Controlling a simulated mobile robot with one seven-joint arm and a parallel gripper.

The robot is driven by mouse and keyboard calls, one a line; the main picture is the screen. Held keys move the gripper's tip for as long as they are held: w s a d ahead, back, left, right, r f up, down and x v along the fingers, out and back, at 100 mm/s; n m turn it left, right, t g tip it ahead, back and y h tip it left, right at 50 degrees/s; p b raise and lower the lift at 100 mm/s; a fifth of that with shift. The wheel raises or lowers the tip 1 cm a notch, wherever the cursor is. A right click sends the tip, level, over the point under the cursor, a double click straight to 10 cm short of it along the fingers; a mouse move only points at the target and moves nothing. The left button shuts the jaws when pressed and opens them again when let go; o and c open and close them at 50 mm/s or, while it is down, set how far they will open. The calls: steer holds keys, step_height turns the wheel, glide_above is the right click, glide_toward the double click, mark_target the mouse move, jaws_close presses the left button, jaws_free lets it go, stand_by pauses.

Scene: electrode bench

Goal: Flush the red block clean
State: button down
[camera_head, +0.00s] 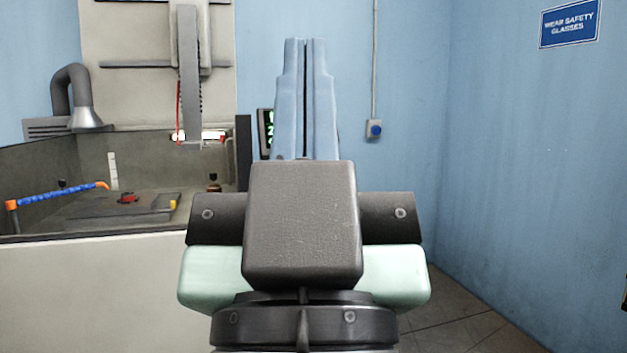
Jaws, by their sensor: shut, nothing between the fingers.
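A small red block (128,198) lies on a dark flat plate (95,207) inside the machine's tank at the left. A blue segmented hose (60,194) with orange ends rises from the tank's left front edge. Its orange tip is just left of the red block and above the plate. My gripper (305,42) points upward in the middle of the view, with its two blue-grey fingers together and nothing between them. It is well to the right of the tank and apart from the block and hose.
The machine head (188,75) hangs above the tank (40,236). A grey exhaust duct (75,95) is at the left. A dark bottle-like object (214,184) stands at the tank's right. A blue button box (374,129) is on the back wall. Floor (470,325) at the right is clear.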

step_height(320, 180, up, 28)
steer(key=p, duration=2.5)
steer(key=shift+f, duration=0.2)
steer(key=shift+w, duration=0.1)
